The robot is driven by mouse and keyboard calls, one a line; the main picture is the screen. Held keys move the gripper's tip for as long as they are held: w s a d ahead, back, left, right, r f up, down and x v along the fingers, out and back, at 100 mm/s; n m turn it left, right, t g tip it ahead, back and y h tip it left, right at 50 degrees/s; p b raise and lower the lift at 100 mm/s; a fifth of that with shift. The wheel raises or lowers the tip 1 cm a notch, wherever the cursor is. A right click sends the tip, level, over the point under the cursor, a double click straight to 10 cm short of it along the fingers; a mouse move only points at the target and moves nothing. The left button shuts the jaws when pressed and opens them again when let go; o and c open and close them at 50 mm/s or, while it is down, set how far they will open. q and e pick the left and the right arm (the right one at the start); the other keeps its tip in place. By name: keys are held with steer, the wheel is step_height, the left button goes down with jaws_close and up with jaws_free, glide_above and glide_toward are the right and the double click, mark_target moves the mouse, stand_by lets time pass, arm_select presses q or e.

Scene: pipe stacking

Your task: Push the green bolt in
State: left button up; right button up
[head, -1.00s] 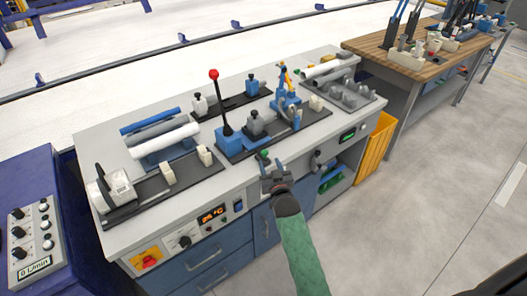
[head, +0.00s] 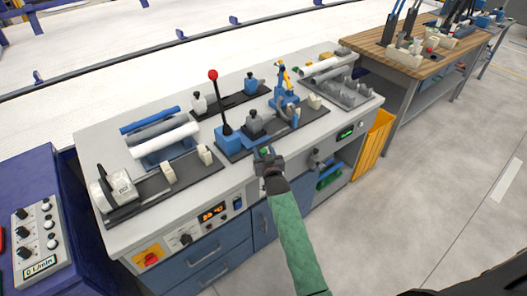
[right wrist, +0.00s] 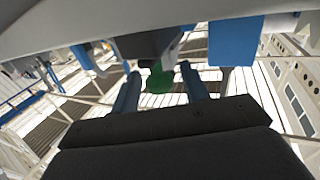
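The green bolt (head: 265,150) shows as a small green spot at the front edge of the bench top, just beyond my right gripper. In the right wrist view the green bolt (right wrist: 160,82) has a rounded end and sits under a grey block, between my two blue fingers. My right gripper (head: 267,158) is close to the bolt; its fingers (right wrist: 160,88) are apart, with a visible gap on each side of the bolt. Whether a fingertip touches anything above is unclear. My left gripper is not in view.
The grey bench (head: 105,150) holds a blue lever fixture with a red knob (head: 213,75), pipes on a rack (head: 160,137) and clamps. A yellow bin (head: 376,140) stands at its right end. A control box (head: 40,240) is at lower left. Floor on the right is clear.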

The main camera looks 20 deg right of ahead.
jaws_close()
steer(key=shift+w+a, duration=0.15)
steer(key=shift+w, duration=0.2)
steer(key=shift+w+a+b, duration=0.2)
steer(key=shift+w+b, duration=0.05)
steer(key=shift+w, duration=0.25)
steer(key=shift+w+a+b, duration=0.15)
steer(key=shift+w+b, duration=0.1)
steer(key=shift+w, duration=0.25)
steer(key=shift+r, duration=0.15)
steer(key=shift+c, duration=1.5)
jaws_free()
steer(key=o, duration=0.3)
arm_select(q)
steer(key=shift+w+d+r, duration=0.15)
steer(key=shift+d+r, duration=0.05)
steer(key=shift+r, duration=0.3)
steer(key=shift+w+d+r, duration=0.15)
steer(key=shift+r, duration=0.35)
arm_select(e)
steer(key=shift+o, duration=0.3)
steer(key=shift+w, duration=0.1)
